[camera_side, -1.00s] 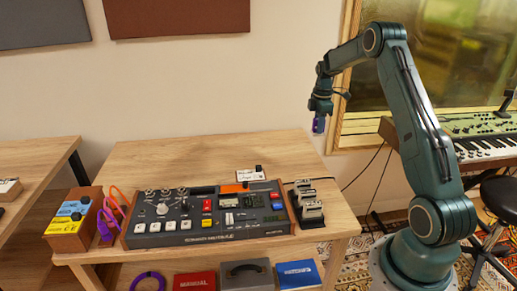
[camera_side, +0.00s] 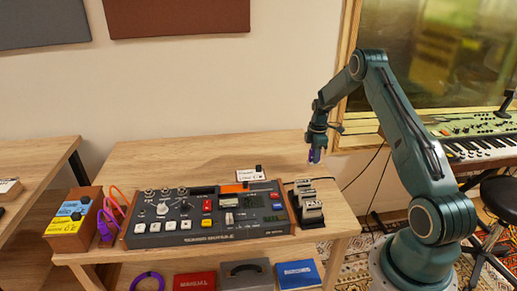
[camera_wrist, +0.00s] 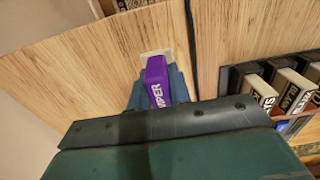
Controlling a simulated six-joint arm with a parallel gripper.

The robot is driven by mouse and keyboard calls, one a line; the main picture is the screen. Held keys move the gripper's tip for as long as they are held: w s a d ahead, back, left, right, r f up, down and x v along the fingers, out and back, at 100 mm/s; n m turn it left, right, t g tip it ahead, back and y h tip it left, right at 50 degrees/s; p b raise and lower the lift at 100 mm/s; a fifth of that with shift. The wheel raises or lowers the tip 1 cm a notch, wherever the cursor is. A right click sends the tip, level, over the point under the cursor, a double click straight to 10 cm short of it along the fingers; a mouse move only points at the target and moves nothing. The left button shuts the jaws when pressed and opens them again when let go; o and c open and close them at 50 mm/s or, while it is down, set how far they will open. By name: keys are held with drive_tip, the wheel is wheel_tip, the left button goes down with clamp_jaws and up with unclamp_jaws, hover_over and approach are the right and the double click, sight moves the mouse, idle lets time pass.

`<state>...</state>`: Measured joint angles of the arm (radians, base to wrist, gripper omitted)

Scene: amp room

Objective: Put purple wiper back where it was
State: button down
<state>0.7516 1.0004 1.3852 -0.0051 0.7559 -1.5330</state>
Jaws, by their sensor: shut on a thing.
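The purple wiper (camera_side: 317,155) is held upright at the tip of my gripper (camera_side: 315,150), above the back right part of the table. In the wrist view the wiper (camera_wrist: 158,82) shows purple with white lettering that ends in "IPER", and a pale edge at its far end. The jaws of my gripper (camera_wrist: 158,88) are shut on it from both sides. The black rack (camera_side: 318,223) with several pale-faced blocks stands at the right edge of the table, in front of and below the gripper. The rack (camera_wrist: 228,88) is at the right in the wrist view.
A control console (camera_side: 205,215) with knobs and buttons fills the middle of the table (camera_side: 200,150). Purple and orange loops (camera_side: 112,215) and a box with blue and yellow tops (camera_side: 75,215) are at the left. The table's back is clear.

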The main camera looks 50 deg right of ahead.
drive_tip(key=shift+f, duration=2.1)
drive_tip(key=shift+f, duration=0.15)
drive_tip(key=c, duration=1.3)
unclamp_jaws()
wheel_tip(320, 180, up, 12)
drive_tip(key=shift+r, duration=0.2)
